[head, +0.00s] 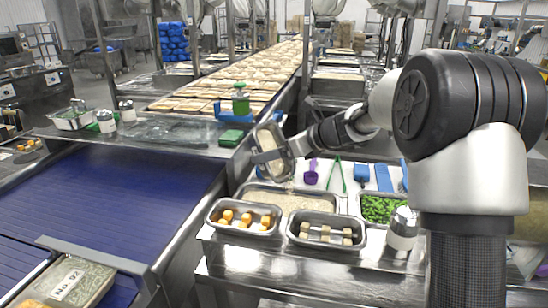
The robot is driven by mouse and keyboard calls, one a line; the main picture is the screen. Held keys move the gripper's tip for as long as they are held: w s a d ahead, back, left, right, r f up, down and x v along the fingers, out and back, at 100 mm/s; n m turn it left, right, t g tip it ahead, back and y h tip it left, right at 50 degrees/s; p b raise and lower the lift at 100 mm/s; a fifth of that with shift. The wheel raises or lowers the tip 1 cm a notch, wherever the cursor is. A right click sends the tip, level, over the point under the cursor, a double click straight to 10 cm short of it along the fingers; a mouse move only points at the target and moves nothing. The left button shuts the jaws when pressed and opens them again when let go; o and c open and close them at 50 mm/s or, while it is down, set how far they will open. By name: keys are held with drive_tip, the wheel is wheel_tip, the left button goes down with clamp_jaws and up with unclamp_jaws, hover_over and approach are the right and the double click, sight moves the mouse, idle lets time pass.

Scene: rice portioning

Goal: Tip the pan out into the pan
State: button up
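My gripper (287,150) reaches in from the right and appears shut on a small metal pan (267,140). The pan is tilted steeply onto its side, with pale rice-like content showing in it. It is held in the air above the back of a wide metal pan of rice (250,187), apart from it. A few pale specks show just below the tilted pan, too small to tell whether they are falling grains. The fingertips are small and partly hidden by the pan.
In front stand a pan of orange pieces (220,225) and a pan of pale cubes (305,240). Green pieces (382,208) and a shaker (403,229) are at right. Behind lie a purple scoop (311,173), green tongs (338,174) and blue tools (361,173). A blue conveyor (110,205) runs at left.

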drive_tip(key=shift+s+d+r+t+y+b, duration=0.25)
drive_tip(key=shift+d+t+y+b, duration=0.3)
drive_tip(key=shift+b, duration=2.1)
drive_tip(key=shift+s+d+r+t+y+b, duration=0.1)
drive_tip(key=shift+s+d+t+y+b, duration=0.4)
drive_tip(key=shift+b, duration=2.1)
drive_tip(key=shift+t+y+b, duration=0.25)
drive_tip(key=shift+y+b, duration=0.4)
drive_tip(key=shift+b, duration=0.05)
drive_tip(key=shift+s+d+r+t+y, duration=0.35)
drive_tip(key=shift+s+d+t+y, duration=0.2)
drive_tip(key=shift+y, duration=0.25)
drive_tip(key=shift+w, duration=0.1)
